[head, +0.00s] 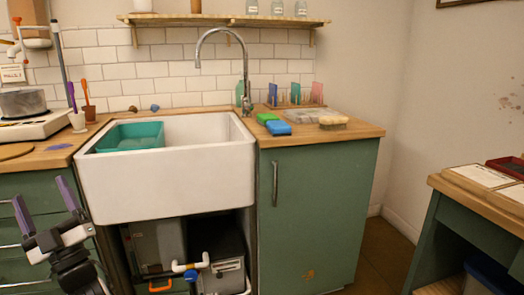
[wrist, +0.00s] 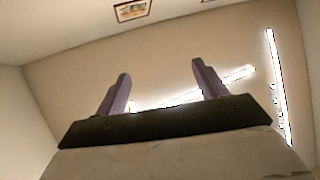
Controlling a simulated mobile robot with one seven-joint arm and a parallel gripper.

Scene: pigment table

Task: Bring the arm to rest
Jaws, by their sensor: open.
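My gripper (head: 44,204) is at the lower left of the head view, in front of the green drawers and left of the sink. Its two purple fingers point up and stand apart, with nothing between them. In the wrist view my gripper (wrist: 158,90) also shows its fingers spread and empty, against the wall and ceiling. It touches nothing that I can see.
A white sink (head: 165,185) with a teal basin (head: 130,135) stands beside my gripper. A pot (head: 22,102) sits on a hob at the left. Sponges (head: 277,128) lie on the right counter. A desk (head: 450,215) stands far right, with open floor before it.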

